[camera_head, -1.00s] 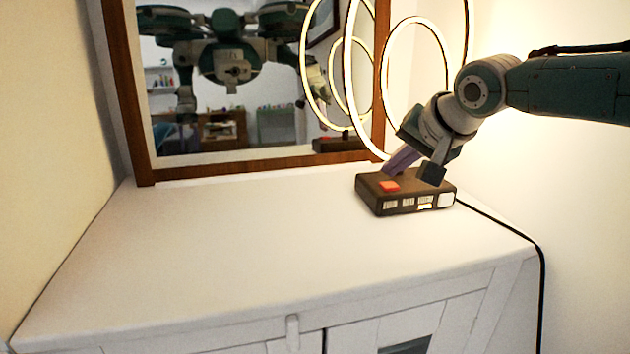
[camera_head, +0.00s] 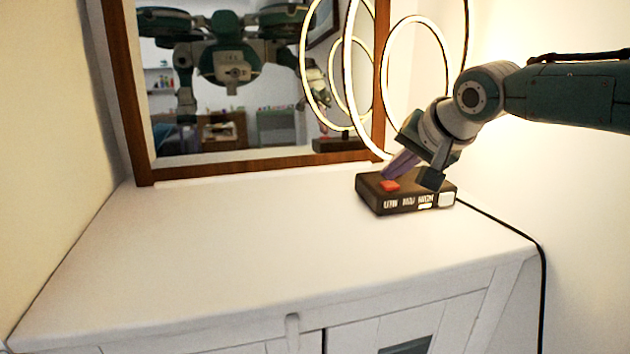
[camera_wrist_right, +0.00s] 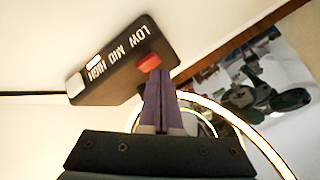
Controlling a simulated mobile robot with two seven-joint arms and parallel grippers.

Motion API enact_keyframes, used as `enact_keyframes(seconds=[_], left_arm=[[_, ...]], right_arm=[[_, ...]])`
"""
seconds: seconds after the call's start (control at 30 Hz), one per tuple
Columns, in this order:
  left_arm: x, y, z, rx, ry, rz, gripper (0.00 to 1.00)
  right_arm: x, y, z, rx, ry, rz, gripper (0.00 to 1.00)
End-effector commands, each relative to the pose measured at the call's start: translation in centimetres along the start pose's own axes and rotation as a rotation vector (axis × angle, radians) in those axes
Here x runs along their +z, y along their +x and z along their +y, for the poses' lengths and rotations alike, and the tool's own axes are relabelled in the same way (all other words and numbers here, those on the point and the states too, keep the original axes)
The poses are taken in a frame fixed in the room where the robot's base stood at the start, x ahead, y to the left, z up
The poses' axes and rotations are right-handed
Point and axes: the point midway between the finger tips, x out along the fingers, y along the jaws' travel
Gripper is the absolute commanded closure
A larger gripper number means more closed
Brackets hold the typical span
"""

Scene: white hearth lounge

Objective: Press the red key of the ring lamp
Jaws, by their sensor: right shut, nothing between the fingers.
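The ring lamp (camera_head: 352,70) has large glowing hoops and a dark box base (camera_head: 402,201) on the white cabinet top. The red key (camera_head: 390,186) is on the top of the base, near its left end. In the right wrist view the red key (camera_wrist_right: 149,63) shows beside white LOW, MID, HIGH lettering. My right gripper (camera_head: 386,175) is shut and empty, its purple fingers tilted down. Its fingertips (camera_wrist_right: 160,73) are right at the key's edge; I cannot tell whether they touch. My left gripper is not directly in view.
A wood-framed mirror (camera_head: 265,160) stands behind the cabinet top (camera_head: 230,245) and reflects my body. A black cable (camera_head: 542,290) runs from the base over the right edge. The cabinet top's left and middle are clear.

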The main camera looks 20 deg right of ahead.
Motion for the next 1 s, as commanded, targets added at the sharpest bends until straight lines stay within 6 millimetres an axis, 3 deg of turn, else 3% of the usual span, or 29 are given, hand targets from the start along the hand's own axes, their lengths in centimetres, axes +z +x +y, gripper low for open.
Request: enact_keyframes(seconds=[1.0], left_arm=[[0.18,0.53,0.03,0.000,0.000,0.000,0.50]], right_arm=[[0.50,0.61,0.44,0.000,0.000,-0.001,1.00]])
